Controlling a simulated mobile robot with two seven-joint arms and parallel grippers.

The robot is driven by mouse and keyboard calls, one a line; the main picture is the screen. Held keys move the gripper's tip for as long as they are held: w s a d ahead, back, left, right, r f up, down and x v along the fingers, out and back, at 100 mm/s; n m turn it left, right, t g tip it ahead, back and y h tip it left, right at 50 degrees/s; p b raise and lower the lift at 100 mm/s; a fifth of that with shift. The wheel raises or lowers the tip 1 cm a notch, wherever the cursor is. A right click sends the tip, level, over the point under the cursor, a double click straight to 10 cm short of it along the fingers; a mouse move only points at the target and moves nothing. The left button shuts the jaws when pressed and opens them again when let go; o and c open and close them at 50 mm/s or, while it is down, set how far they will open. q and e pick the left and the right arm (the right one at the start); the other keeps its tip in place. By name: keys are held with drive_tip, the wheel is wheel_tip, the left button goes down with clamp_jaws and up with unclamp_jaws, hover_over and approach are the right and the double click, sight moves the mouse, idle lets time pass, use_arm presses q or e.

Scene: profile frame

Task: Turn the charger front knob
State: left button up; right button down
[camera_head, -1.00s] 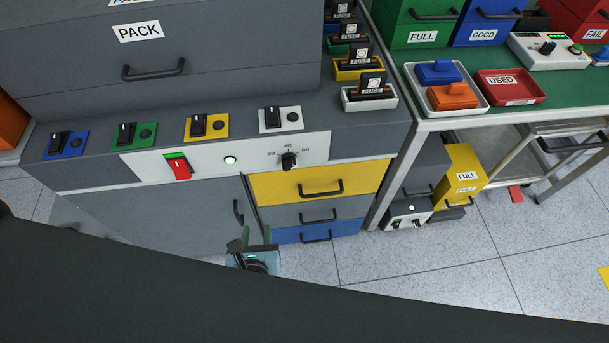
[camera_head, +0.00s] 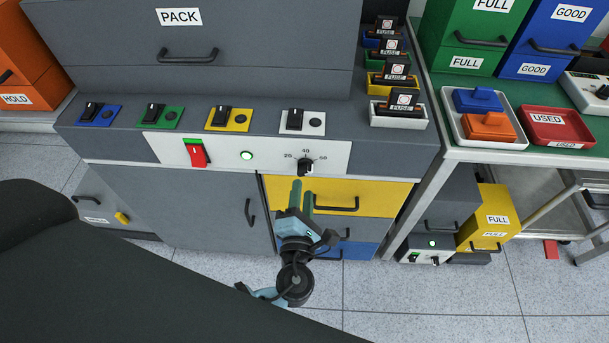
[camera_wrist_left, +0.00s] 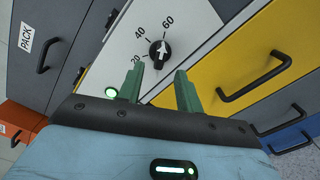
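The charger front knob (camera_head: 305,167) is a round black dial with a white pointer on the charger's white front panel (camera_head: 345,156), with the scale 20, 40, 60 around it. The pointer stands near 40. In the left wrist view the knob (camera_wrist_left: 159,50) lies just beyond the fingertips, between them in the picture. My left gripper (camera_head: 302,187) is below the knob, in front of the yellow drawer, with its green fingers pointing up. In the left wrist view the left gripper (camera_wrist_left: 157,75) is open and empty, apart from the knob. My right gripper is not in view.
The panel also bears a red switch (camera_head: 196,153) and a lit green lamp (camera_head: 246,155). The yellow drawer (camera_head: 380,197) has a protruding handle (camera_head: 336,204) right of my gripper. A green table (camera_head: 520,155) stands at the right.

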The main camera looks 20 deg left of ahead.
sight(304, 174)
use_arm(q)
drive_tip(key=shift+x, duration=2.75)
clamp_jaws()
